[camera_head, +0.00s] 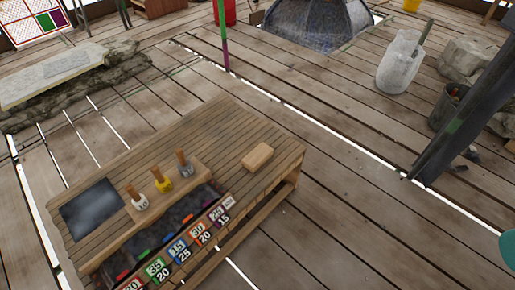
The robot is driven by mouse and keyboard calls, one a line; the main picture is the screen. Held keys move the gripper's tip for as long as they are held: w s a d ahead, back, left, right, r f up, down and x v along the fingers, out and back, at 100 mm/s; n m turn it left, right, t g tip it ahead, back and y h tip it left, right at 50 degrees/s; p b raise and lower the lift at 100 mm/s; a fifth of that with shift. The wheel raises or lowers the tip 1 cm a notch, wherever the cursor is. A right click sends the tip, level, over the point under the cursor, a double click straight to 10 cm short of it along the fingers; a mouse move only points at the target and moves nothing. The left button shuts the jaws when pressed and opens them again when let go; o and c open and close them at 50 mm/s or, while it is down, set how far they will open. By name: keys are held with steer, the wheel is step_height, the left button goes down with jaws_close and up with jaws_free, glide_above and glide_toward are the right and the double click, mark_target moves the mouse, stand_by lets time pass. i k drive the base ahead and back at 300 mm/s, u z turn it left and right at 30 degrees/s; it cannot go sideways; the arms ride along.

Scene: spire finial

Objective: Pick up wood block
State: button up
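A small light-brown wood block (257,157) lies flat on the slatted wooden table (215,130), near its right end. Nothing touches it from above and its top is fully visible. My gripper is not in view.
A whitish bucket (401,62) and a dark slanted post (468,115) stand at right. Plank floor right of the table is clear.

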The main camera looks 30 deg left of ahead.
mark_target(253, 161)
steer(key=u, duration=0.45)
steer(key=i, duration=0.8)
steer(key=u, duration=1.2)
steer(key=i, duration=0.5)
steer(key=u, duration=0.35)
